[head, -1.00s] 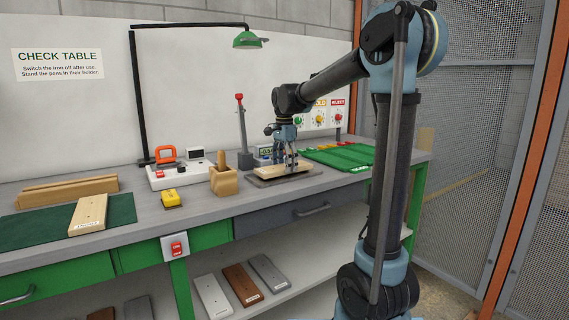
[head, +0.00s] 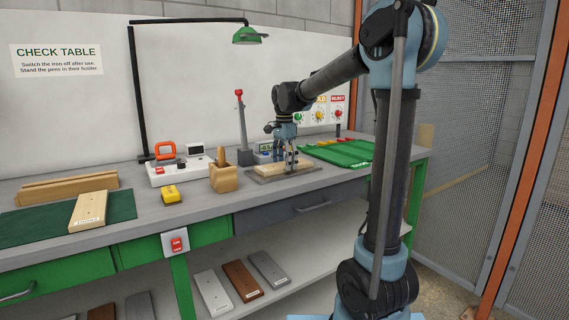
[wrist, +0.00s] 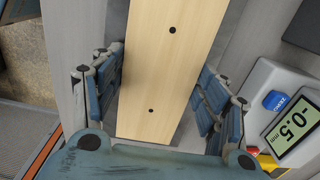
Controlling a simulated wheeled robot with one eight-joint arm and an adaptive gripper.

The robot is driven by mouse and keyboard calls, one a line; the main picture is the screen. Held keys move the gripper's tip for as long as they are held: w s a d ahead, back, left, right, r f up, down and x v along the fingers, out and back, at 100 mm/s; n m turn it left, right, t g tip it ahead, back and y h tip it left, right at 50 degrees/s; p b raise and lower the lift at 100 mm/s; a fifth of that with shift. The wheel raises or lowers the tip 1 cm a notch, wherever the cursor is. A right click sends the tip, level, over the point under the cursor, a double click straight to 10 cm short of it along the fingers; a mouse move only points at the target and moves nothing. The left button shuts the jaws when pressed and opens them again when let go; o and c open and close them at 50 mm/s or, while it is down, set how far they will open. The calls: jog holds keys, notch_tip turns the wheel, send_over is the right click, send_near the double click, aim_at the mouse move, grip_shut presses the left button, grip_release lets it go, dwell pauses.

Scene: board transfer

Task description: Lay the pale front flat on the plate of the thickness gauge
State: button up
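The pale front (head: 268,172) is a light wooden board with dark holes. It is at the thickness gauge's plate (head: 314,170), about level with it; whether it touches the plate is hard to tell. In the wrist view, the pale front (wrist: 160,75) runs lengthwise between the two fingers of my gripper (wrist: 163,65). The gauge's display (wrist: 294,122) shows at the right and reads about -0.5 mm. In the head view my gripper (head: 289,160) is over the board's middle.
Another pale labelled board (head: 88,208) lies on the green mat (head: 122,207) at left. A wooden pen holder (head: 223,179), a yellow block (head: 172,194) and a red-topped lever (head: 241,130) stand near the gauge.

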jog(key=o, duration=0.4)
jog(key=shift+c, duration=0.2)
jog(key=shift+r, duration=0.1)
notch_tip(320, 180, up, 12)
dwell(0.4)
